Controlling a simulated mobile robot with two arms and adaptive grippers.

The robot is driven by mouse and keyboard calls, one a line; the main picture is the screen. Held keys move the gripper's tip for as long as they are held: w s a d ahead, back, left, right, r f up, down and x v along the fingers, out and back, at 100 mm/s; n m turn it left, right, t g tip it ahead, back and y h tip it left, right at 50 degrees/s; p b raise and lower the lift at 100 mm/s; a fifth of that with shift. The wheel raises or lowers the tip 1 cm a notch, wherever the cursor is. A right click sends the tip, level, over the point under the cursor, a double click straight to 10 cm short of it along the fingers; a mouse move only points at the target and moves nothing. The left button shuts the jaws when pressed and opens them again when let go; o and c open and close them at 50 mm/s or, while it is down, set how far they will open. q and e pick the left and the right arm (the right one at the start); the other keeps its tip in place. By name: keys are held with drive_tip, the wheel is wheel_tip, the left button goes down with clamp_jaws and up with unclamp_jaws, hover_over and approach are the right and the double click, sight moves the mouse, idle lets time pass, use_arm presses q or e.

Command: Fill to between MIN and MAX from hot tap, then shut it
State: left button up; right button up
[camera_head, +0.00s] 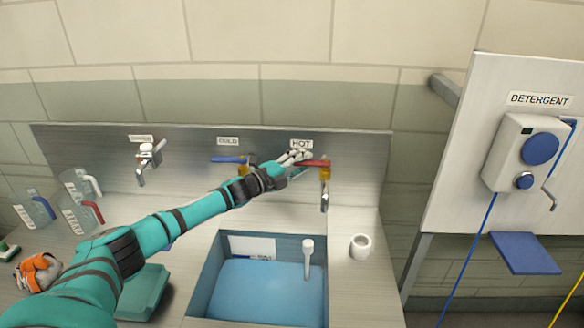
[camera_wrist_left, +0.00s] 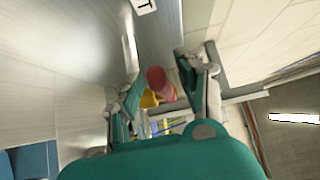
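The hot tap (camera_head: 324,190) stands on the right of the steel backsplash, under a HOT sign (camera_head: 301,143). It has a red lever (camera_head: 314,163) and a yellow body. My left gripper (camera_head: 297,158) is at the lever's left end. In the left wrist view the red lever (camera_wrist_left: 160,82) lies between the spread fingers (camera_wrist_left: 158,88); contact cannot be told. No water stream is clear below the spout. The blue sink basin (camera_head: 212,262) has a pale blue surface inside and a white label (camera_head: 252,246) on its far wall; MIN and MAX marks are unreadable.
The cold tap with a blue lever (camera_head: 228,159) is left of the hot tap. A white-handled piece (camera_head: 307,258) stands in the basin. A white cup (camera_head: 360,246) sits on the right counter. Clear jugs (camera_head: 80,212) stand at left. A detergent dispenser (camera_head: 520,150) hangs at right.

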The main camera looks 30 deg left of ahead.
use_arm(q)
drive_tip(key=v, duration=1.1)
drive_tip(key=shift+s+a, duration=0.15)
drive_tip(key=shift+s, duration=0.2)
